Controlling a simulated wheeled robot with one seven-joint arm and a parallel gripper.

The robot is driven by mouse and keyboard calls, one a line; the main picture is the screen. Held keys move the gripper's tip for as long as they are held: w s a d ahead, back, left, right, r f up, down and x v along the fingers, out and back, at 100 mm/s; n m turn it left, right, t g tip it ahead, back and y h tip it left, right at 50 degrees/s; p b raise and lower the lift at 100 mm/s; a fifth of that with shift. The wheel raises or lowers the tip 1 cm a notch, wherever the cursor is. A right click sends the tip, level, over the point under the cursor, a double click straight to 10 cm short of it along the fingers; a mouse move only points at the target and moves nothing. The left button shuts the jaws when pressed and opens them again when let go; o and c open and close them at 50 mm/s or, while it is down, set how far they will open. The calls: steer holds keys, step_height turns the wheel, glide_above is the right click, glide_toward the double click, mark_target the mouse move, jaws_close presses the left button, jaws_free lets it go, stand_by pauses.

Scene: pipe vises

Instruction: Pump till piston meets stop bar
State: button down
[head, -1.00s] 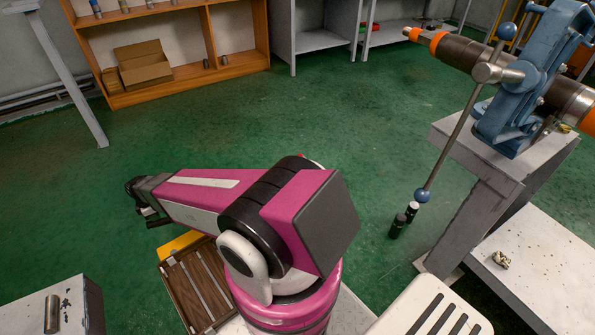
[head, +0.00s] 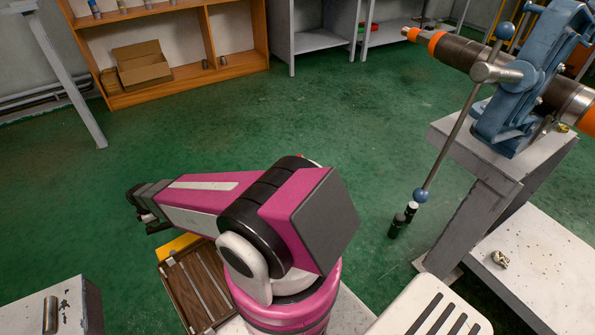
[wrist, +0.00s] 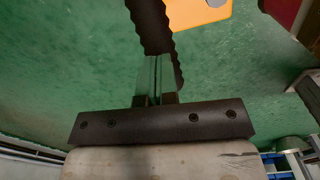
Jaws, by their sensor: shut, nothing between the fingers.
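My gripper (head: 148,215) points left over the green floor, at the end of my magenta and white arm in the head view. In the wrist view its two pale fingers (wrist: 155,78) are together, with nothing visible between them. A black wavy-edged shape (wrist: 150,25) shows beyond the fingers; I cannot tell what it is or whether they touch it. A blue pipe vise (head: 515,95) holds a dark pipe (head: 455,53) with orange bands at the right. Its long bar (head: 455,135) slants down to a blue ball. I cannot make out a pump, piston or stop bar.
A grey bench (head: 480,150) carries the vise. Two small black cylinders (head: 398,225) stand near the bar's lower ball. A brown slatted box (head: 195,285) lies beside my base, and a grey cabinet (head: 90,305) stands at lower left. The middle floor is clear.

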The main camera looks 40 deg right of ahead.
steer(key=shift+a+f, duration=0.2)
steer(key=shift+f, duration=0.4)
steer(key=shift+a+f, duration=0.15)
steer(key=shift+f, duration=0.6)
steer(key=f, duration=0.2)
steer(key=a+f, duration=0.1)
steer(key=f, duration=0.1)
steer(key=shift+f, duration=0.2)
steer(key=shift+w+a+f, duration=0.1)
steer(key=shift+a+f, duration=0.1)
steer(key=shift+f, duration=2.1)
steer(key=shift+d, duration=0.1)
